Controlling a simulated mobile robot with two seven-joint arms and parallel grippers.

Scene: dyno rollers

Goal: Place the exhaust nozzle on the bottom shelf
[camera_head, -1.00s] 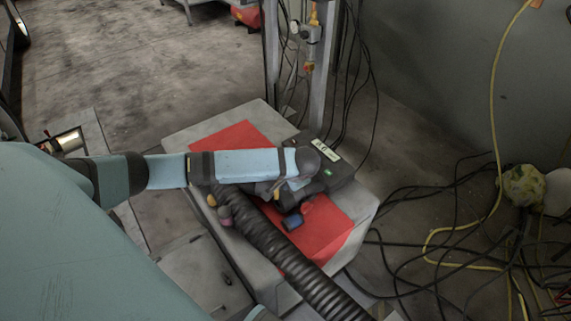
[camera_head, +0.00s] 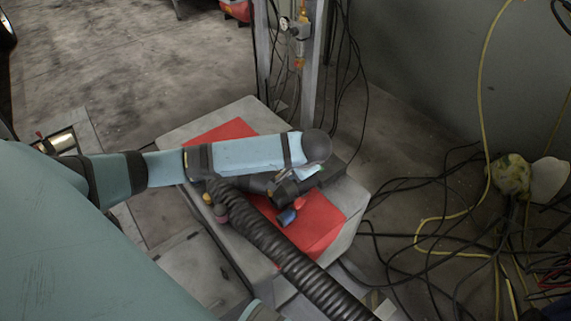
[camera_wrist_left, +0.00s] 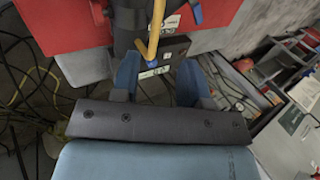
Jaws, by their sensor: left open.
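The exhaust nozzle, a dark fitting (camera_head: 290,190) with a ribbed black hose (camera_head: 275,240), lies on a red surface on a pale box. My arm partly hides it. In the left wrist view, its dark body (camera_wrist_left: 127,22) with a yellow handle (camera_wrist_left: 156,30) and a black labelled box (camera_wrist_left: 172,54) lie just beyond my left gripper (camera_wrist_left: 158,78). The blue fingers are apart, and I see nothing clamped between them. In the head view my left forearm spans the box, and its fingers are mostly hidden. My right gripper is not in view. I cannot clearly make out the bottom shelf.
The red surface (camera_head: 325,235) covers part of the pale box top (camera_head: 180,137). A metal post (camera_head: 312,85) with cables stands behind it. Black and yellow cables (camera_head: 440,220) tangle on the floor at right. Open floor (camera_head: 120,70) lies at upper left.

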